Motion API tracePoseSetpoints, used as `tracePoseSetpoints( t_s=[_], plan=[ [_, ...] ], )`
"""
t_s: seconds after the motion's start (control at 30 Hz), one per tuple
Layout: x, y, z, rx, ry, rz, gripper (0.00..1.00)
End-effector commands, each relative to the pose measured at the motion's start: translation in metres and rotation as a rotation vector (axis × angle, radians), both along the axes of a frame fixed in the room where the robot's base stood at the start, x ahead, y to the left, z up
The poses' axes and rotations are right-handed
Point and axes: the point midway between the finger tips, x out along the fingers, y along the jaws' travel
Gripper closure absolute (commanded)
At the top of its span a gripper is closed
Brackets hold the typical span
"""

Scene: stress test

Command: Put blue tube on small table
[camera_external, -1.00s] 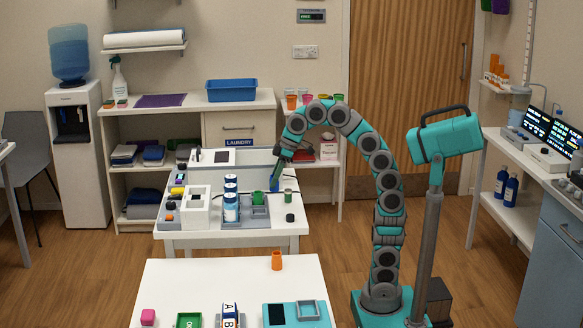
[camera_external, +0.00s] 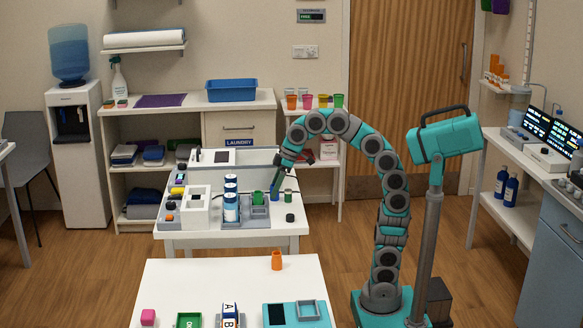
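A small narrow blue piece, which looks like the blue tube (camera_external: 274,197), is at the tip of my gripper (camera_external: 276,184). My gripper points down there. It is too small to tell whether its fingers are closed on the blue piece or only around it, or whether the piece touches the table. Two white tables are in view, the middle one (camera_external: 262,241) and a front one (camera_external: 200,276). I cannot tell which is the small table.
Blue-and-white canisters (camera_external: 231,207) stand left of my gripper, by a grey rack (camera_external: 259,217). A black knob-like piece (camera_external: 290,217) is to the right. An orange cup (camera_external: 277,260) stands at the front table's far edge; the middle of that table is clear. Coloured cups line a back shelf.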

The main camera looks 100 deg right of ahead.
Motion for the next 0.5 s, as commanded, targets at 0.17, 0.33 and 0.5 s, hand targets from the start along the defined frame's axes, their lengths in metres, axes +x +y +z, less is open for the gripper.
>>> tracePoseSetpoints(
  t_s=[0.17, 0.33, 0.5],
  plan=[
    [0.0, 0.0, 0.0, 0.0, 0.0, 0.0, 0.31],
    [0.0, 0.0, 0.003, 0.0, -0.001, 0.0, 0.31],
    [-0.003, 0.0, 0.015, -0.002, -0.008, -0.001, 0.31]
  ],
)
